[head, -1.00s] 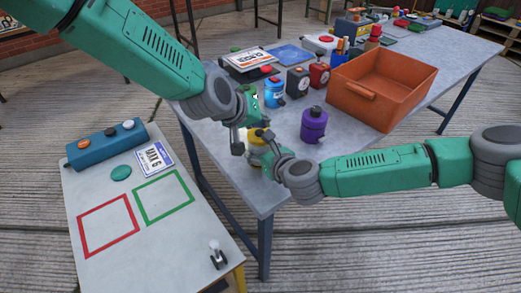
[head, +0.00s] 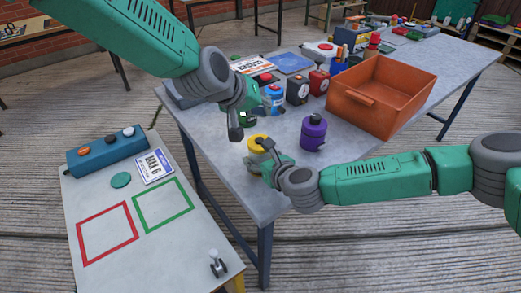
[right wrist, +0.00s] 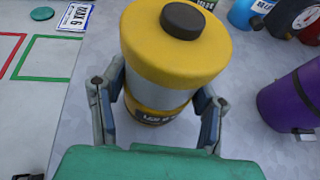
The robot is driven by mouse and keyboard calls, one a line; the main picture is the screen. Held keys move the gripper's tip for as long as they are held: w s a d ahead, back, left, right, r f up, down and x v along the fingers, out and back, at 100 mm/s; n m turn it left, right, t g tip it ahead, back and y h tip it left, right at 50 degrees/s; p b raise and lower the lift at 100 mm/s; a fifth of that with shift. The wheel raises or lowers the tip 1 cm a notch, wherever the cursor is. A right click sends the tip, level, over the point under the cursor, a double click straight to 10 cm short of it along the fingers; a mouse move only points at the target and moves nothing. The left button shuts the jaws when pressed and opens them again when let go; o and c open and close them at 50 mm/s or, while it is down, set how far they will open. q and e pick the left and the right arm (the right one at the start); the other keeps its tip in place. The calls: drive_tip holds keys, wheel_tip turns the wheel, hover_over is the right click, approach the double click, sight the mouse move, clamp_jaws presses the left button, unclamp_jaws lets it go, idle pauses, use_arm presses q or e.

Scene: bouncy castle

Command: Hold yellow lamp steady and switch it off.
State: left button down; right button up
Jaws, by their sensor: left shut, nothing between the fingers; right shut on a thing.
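The yellow lamp (head: 257,140) stands upright near the left corner of the grey table. In the right wrist view the lamp (right wrist: 165,65) shows a yellow top with a dark round button (right wrist: 182,20) and a paler middle band. My right gripper (head: 264,160) is shut on the lamp's body, with one finger on each side of it (right wrist: 160,100). My left gripper (head: 236,133) is shut and empty. It appears above and slightly left of the lamp, apart from it. Whether the lamp is lit I cannot tell.
A purple lamp (head: 313,132) stands to the right of the yellow one. A blue canister (head: 273,99), dark and red devices and an orange bin (head: 382,95) are behind. A smaller table (head: 110,205) with red and green outlined squares is at the left.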

drive_tip(key=o, duration=1.5)
